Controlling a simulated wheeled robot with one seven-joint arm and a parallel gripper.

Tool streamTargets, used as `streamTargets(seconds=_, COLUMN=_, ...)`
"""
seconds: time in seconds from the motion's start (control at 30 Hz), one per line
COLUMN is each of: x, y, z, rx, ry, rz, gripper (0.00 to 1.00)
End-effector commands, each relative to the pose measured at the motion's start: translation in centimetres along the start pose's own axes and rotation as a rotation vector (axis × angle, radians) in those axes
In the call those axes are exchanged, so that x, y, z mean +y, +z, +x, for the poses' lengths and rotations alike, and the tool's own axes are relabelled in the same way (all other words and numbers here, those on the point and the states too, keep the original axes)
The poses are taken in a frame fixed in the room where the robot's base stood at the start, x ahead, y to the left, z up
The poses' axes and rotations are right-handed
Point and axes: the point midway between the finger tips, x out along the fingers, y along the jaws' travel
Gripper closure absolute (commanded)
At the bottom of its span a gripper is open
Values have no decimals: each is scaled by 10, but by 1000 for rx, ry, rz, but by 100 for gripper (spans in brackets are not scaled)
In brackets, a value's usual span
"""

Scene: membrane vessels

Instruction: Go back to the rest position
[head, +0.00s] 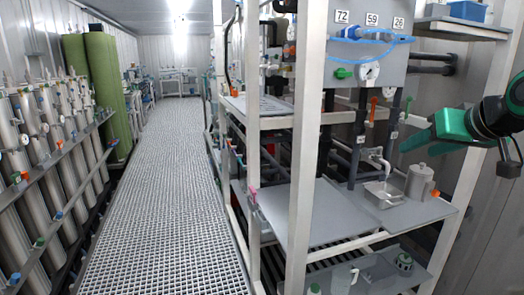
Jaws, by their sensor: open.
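My gripper (414,135) is at the right side of the head view, at the end of my black and green arm coming in from the right edge. It points left, toward the rack's upright panel, and appears above the shelf with the small metal sink. Its jaws are open, and nothing shows between them. The jaw tips are small and partly merge with the background. I cannot tell how far they are from the panel.
A white-framed rack (306,140) holds a grey panel (350,65) with numbered labels, blue tubing, a small sink (384,194) and a metal canister (419,182). A grated walkway (175,190) runs clear to the back. Steel cylinders (30,150) and green vessels (104,90) line the left.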

Motion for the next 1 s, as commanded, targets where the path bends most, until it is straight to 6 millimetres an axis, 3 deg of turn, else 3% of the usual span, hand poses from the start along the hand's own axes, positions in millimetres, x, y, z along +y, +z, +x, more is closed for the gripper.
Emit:
streamTargets(seconds=0.03, x=13, y=30, z=4, rx=-73, ry=31, rz=31, gripper=51)
streamTargets(seconds=0.23, x=54, y=154, z=-1, rx=-386, ry=156, rz=168, gripper=51)
streamTargets(seconds=0.4, x=72, y=253, z=-29, rx=-643, ry=249, rz=293, gripper=51)
streamTargets(seconds=0.5, x=75, y=296, z=-48, rx=-762, ry=290, rz=355, gripper=51)
streamTargets(seconds=0.6, x=76, y=324, z=-63, rx=-844, ry=317, rz=399, gripper=51)
streamTargets(seconds=0.7, x=76, y=338, z=-72, rx=-887, ry=332, rz=424, gripper=51)
streamTargets(seconds=1.0, x=76, y=341, z=-74, rx=-898, ry=335, rz=429, gripper=51)
